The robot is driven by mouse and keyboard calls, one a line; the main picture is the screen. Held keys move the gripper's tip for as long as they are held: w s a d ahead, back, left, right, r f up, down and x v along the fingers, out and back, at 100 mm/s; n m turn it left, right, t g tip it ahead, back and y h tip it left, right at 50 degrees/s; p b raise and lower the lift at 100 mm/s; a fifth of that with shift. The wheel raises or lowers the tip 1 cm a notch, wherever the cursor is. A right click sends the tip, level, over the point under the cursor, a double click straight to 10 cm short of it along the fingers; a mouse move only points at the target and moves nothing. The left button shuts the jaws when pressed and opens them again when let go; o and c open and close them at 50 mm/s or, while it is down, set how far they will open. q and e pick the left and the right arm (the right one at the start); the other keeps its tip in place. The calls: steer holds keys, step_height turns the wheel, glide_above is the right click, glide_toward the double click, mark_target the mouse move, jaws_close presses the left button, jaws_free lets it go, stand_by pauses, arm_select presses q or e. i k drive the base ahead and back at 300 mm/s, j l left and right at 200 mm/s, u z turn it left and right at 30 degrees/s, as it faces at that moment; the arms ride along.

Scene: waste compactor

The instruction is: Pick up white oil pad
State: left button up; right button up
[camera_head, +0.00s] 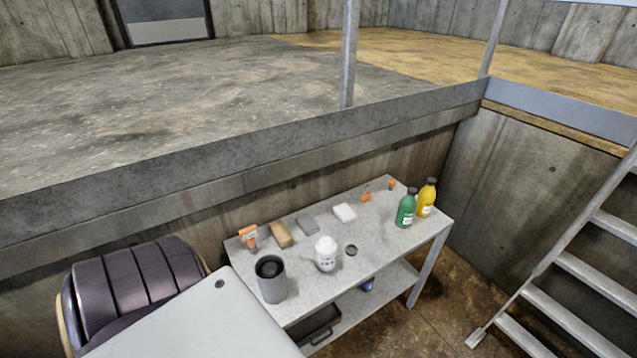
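The white oil pad (344,212) appears as a small white block lying flat on the grey table (390,243), towards its back edge. A similar grey block (308,224) lies just left of it, and a brown block (280,233) lies further left. The white pad stands apart from these, and its upper face is uncovered. Neither of my grippers is in the head view, so their state and their distance from the pad do not show.
A white bottle (325,254), dark cup (271,279) and small round cap (351,250) stand in front. Green (406,208) and yellow (427,197) bottles stand right. An orange item (248,236) is left. A concrete ledge (250,145) runs behind; metal stairs (590,270) are right.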

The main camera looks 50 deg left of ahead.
mark_target(345, 215)
steer(key=u, duration=1.3)
steer(key=i+l, duration=0.05)
